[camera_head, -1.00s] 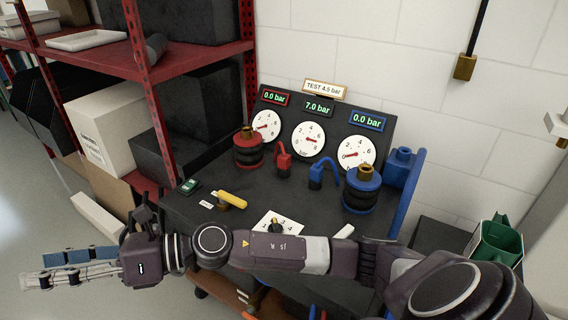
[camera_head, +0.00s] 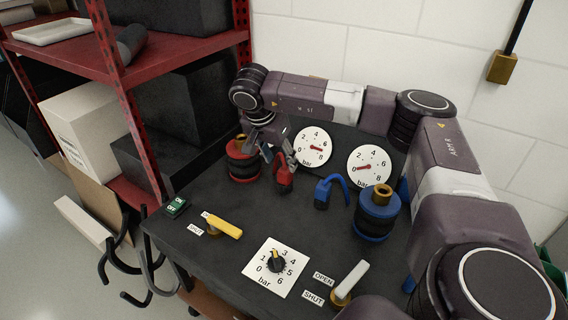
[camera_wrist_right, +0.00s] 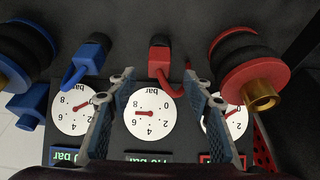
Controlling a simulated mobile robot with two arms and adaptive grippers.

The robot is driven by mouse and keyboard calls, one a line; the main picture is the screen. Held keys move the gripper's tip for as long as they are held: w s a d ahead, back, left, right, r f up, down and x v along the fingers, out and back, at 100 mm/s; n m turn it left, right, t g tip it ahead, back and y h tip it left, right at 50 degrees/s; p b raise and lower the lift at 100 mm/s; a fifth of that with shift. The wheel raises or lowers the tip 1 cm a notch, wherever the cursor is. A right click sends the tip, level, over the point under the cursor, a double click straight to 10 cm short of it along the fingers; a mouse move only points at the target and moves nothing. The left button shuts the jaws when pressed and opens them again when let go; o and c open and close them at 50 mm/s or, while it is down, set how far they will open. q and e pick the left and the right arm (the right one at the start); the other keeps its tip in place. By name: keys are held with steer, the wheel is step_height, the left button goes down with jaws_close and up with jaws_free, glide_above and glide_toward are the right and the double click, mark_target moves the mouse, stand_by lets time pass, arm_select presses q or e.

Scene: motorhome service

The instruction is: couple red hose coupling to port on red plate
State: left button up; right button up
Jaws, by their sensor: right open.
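The red hose coupling (camera_head: 284,180), a red block with a curved red tube, stands on the dark bench top. It also shows in the right wrist view (camera_wrist_right: 160,57). To its left in the head view stands a black bellows with a red plate (camera_head: 243,148) and a brass port (camera_head: 242,138) on top; the port also shows in the wrist view (camera_wrist_right: 260,95). My right gripper (camera_head: 278,155) is open and empty, close to the coupling's tube. In the wrist view its fingers (camera_wrist_right: 158,75) lie either side of the tube; contact cannot be told. My left gripper is out of view.
A blue coupling (camera_head: 325,192) and blue bellows (camera_head: 377,215) stand to the right. Gauges (camera_head: 313,147) rise behind, partly hidden by my right arm. A yellow lever (camera_head: 226,227), a dial plate (camera_head: 275,267) and a white lever (camera_head: 350,280) occupy the front. A red shelf (camera_head: 60,48) stands left.

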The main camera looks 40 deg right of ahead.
mark_target(285, 170)
steer(key=shift+d, duration=0.15)
steer(key=b+x, duration=0.1)
steer(key=x, duration=0.4)
steer(key=shift+d+f+b, duration=0.15)
steer(key=shift+f+b, duration=0.2)
steer(key=shift+f, duration=0.05)
steer(key=shift+d+f, duration=0.15)
steer(key=shift+f, duration=0.2)
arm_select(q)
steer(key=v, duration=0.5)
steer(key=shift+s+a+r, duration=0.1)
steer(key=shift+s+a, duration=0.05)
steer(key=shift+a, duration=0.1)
arm_select(e)
jaws_close()
